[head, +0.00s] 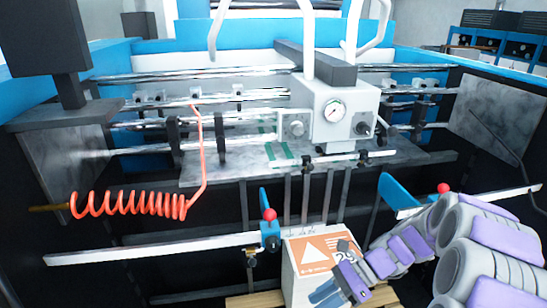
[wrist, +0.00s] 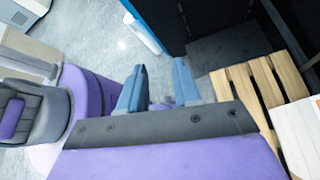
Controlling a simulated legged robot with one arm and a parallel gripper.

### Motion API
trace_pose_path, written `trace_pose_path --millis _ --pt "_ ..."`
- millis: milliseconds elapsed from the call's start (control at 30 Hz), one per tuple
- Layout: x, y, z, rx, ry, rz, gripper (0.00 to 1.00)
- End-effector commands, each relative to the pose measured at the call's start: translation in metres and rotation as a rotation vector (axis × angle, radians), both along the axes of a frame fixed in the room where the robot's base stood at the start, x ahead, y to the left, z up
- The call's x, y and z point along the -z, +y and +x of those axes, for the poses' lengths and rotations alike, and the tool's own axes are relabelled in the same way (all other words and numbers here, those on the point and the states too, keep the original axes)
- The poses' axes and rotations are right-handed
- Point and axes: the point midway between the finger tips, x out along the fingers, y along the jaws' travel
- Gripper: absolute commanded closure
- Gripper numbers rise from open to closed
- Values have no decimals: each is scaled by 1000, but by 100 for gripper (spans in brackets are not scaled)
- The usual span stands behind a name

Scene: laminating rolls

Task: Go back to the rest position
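My gripper (head: 338,288) is low at the bottom centre of the head view, in front of a white box with an orange label (head: 313,254). My arm reaches in from the lower right. In the wrist view, my gripper (wrist: 158,84) shows two blue fingers apart, with grey floor between them and nothing held. Whether the fingers touch the box cannot be told from the head view; in the wrist view they are apart from it.
The machine has rollers, a pressure gauge (head: 334,111), a coiled orange hose (head: 130,204) and levers with red knobs (head: 269,214). A wooden pallet (wrist: 264,88) lies right of my fingers, with a white box (wrist: 302,130) on it. Open floor (wrist: 95,40) shows at upper left.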

Motion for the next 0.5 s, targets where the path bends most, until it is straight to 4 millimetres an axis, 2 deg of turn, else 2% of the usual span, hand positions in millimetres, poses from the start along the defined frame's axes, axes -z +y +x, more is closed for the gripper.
trace_pose_path --millis 33,200,500 --pt "-9 7 -11 -58 -47 -22 68" --pt "-28 19 -48 -254 -204 -93 68" --pt "-53 25 -116 -612 -452 -197 68"
